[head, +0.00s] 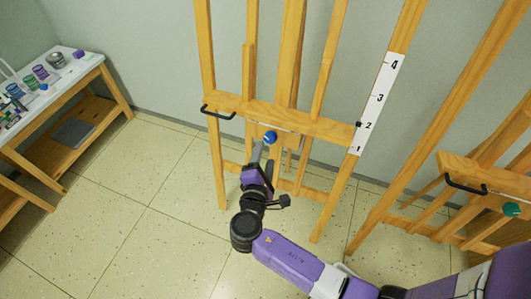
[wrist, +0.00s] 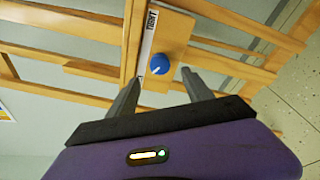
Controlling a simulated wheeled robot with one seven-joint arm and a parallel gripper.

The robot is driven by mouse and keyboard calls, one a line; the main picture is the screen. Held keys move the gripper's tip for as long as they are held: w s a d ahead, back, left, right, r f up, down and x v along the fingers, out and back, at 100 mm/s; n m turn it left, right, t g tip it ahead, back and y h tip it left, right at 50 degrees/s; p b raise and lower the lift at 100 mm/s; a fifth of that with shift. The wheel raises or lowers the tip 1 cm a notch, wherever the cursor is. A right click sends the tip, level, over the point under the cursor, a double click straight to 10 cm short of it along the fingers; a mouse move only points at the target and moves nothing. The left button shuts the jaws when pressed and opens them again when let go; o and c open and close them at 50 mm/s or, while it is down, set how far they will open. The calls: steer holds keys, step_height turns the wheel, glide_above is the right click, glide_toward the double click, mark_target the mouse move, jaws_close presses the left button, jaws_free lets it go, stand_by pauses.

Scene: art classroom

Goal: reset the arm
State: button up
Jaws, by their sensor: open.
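My gripper (head: 263,161) is at the end of my purple and black arm, in front of a wooden easel (head: 300,118). It also shows in the wrist view (wrist: 161,84), open, with its two dark fingers apart and nothing held. A round blue knob (head: 270,137) sits on the easel's crossbar, just beyond the fingertips. In the wrist view the blue knob (wrist: 160,64) appears in the gap between the finger ends, with no clear contact. I cannot tell the exact depth between them.
The easel has a black handle (head: 218,112) and a white numbered scale (head: 378,104). A second easel with a green knob (head: 511,210) stands at the right. A wooden table (head: 87,68) with cups stands at the left. The tiled floor between is clear.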

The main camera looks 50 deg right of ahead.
stand_by(0.5)
steer(key=w+a+t+y, duration=0.3)
steer(key=w+a+y, duration=0.1)
steer(key=a, duration=0.1)
steer(key=s+a+m+t+y, duration=0.3)
steer(key=s+a+y, duration=0.35)
steer(key=a, duration=0.25)
steer(key=s+a+r+m+y, duration=0.1)
steer(key=s+r+m, duration=0.3)
steer(key=s+r, duration=0.3)
steer(key=s+a+r+m+y, duration=0.1)
steer(key=s+r+m, duration=0.3)
steer(key=s, duration=1.3)
steer(key=shift+s+r+t+y, duration=0.35)
steer(key=shift+r+y, duration=0.2)
steer(key=shift+r, duration=1.1)
